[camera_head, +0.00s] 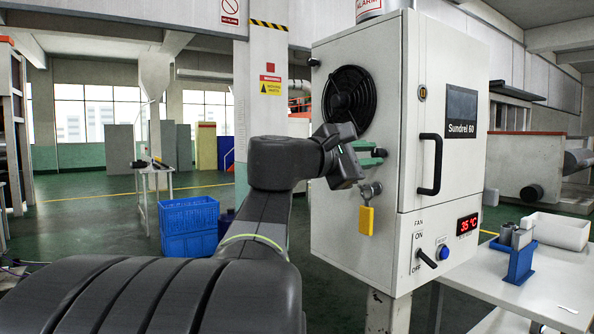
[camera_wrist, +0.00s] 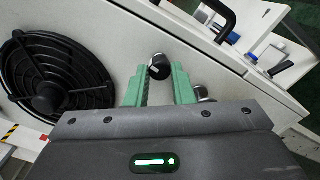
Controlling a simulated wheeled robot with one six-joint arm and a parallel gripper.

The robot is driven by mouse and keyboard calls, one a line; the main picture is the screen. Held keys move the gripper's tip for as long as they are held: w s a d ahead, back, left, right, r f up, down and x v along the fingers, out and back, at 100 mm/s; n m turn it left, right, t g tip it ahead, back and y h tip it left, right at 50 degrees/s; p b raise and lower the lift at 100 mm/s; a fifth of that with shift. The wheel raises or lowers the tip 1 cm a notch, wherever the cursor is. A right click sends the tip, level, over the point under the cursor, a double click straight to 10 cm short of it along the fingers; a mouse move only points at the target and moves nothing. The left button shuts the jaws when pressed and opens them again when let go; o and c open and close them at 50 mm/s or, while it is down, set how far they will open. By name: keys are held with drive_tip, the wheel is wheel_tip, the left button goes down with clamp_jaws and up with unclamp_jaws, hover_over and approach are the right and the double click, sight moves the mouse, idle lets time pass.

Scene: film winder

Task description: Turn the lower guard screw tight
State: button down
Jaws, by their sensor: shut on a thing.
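My gripper (camera_wrist: 158,85) has its two green fingers on either side of a dark-capped screw with a silver rim, the lower guard screw (camera_wrist: 160,67), beside the fan. The fingers are shut on it. In the head view my gripper (camera_head: 372,155) is at the cabinet's side face, below and right of the round black fan guard (camera_head: 350,97); the screw is mostly hidden there by the fingers. The fan guard also shows at the left of the wrist view (camera_wrist: 55,75). A dark knob, seemingly the upper guard screw (camera_head: 314,62), sits at the guard's upper left.
A metal knob (camera_head: 371,190) with a yellow tag or lock (camera_head: 366,220) hangs just below my gripper; the knob shows right of the fingers in the wrist view (camera_wrist: 203,93). The white cabinet (camera_head: 440,110) has a black door handle (camera_head: 432,165) and a fan switch (camera_head: 427,258).

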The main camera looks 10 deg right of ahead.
drive_tip(key=m+b, duration=0.5)
drive_tip(key=m, duration=0.1)
drive_tip(key=shift+f, duration=0.2)
drive_tip(key=shift+r+m+b, duration=0.15)
drive_tip(key=shift+m+b, duration=1.2)
drive_tip(key=shift+m, duration=0.75)
drive_tip(key=c, duration=1.3)
unclamp_jaws()
drive_tip(key=shift+o, duration=0.2)
drive_tip(key=shift+r, duration=0.1)
drive_tip(key=v, duration=1.3)
drive_tip(key=shift+s+a+p, duration=0.2)
drive_tip(key=shift+a+p, duration=0.15)
